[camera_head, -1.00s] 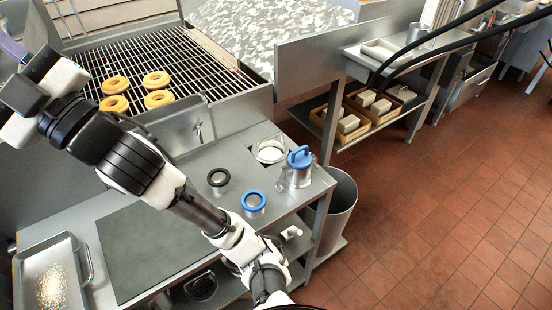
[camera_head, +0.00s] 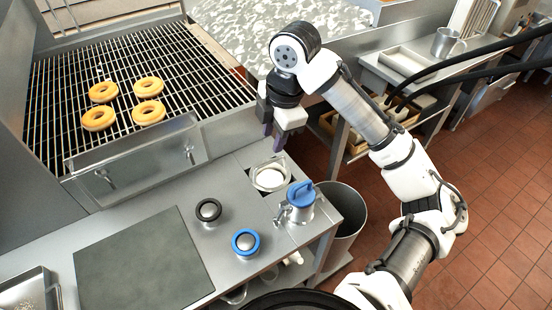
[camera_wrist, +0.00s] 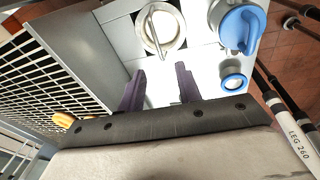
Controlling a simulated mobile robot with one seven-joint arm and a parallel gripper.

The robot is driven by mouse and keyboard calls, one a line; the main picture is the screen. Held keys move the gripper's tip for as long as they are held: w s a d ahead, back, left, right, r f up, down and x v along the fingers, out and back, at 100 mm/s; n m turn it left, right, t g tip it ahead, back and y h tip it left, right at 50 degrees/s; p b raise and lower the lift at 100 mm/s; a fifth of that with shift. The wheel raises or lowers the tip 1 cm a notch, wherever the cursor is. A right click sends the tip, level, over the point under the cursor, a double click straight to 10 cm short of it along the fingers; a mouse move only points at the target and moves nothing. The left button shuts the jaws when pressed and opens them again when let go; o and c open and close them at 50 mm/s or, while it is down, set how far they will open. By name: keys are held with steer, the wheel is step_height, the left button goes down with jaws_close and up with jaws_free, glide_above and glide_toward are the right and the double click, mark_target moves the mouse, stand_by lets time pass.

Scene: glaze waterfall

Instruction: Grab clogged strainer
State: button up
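My gripper (camera_head: 274,146) is open and empty above the back of the steel counter. Its two purple fingers stand apart in the wrist view (camera_wrist: 160,88). Below it, a round strainer-like part with a bar handle (camera_wrist: 160,28) sits in a pale square holder, which shows in the head view (camera_head: 271,177). A black-ringed strainer (camera_head: 208,212) and a blue-ringed strainer (camera_head: 246,242) lie on the counter. The blue ring also shows in the wrist view (camera_wrist: 233,81). I cannot tell which part is clogged.
A steel pot with a blue handled lid (camera_head: 300,203) stands right of the holder. A grill with several ring-shaped pastries (camera_head: 149,88) is at the left. A dark mat (camera_head: 140,265) covers the front counter. A bin (camera_head: 345,215) stands beyond the counter's right edge.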

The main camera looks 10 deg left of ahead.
mark_target(270, 162)
steer(key=f, duration=0.4)
steer(key=w+f, duration=0.1)
steer(key=f, duration=0.2)
steer(key=shift+w+a+f, duration=0.1)
steer(key=shift+a, duration=0.15)
steer(key=shift+w+a+f+p, duration=0.1)
steer(key=shift+a+f, duration=0.1)
steer(key=shift+f, duration=0.85)
steer(key=shift+w+a+f+p, duration=0.15)
steer(key=shift+a+f, duration=0.1)
steer(key=shift+f, duration=0.8)
steer(key=shift+a+f+p, duration=0.1)
steer(key=shift+a+f, duration=0.1)
steer(key=shift+f, duration=0.85)
steer(key=shift+c, duration=0.2)
jaws_close()
